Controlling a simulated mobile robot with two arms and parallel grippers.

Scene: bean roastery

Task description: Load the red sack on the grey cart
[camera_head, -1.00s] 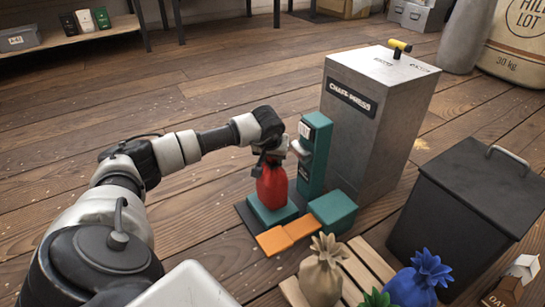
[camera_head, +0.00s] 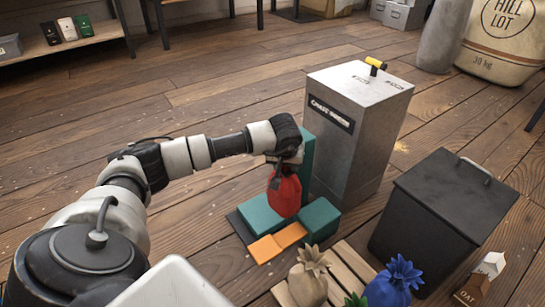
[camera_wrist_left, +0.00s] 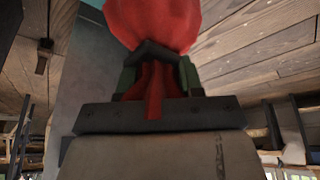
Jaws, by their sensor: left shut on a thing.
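The red sack (camera_head: 284,196) hangs from my left gripper (camera_head: 278,165) in the head view, tilted, just above or at the green platform (camera_head: 259,214) of the machine. In the left wrist view the sack (camera_wrist_left: 155,22) fills the top, its gathered neck between the jaws of the gripper (camera_wrist_left: 153,85). The gripper is shut on that neck. The arm hides part of the green upright (camera_head: 306,157) behind. I see no grey cart in either view. My right gripper is not in view.
A grey metal chaff press (camera_head: 352,135) stands behind the platform. A dark lidded bin (camera_head: 430,215) is at the right. A pallet (camera_head: 350,262) bears tan (camera_head: 307,280) and blue (camera_head: 394,285) sacks. Open floor lies left.

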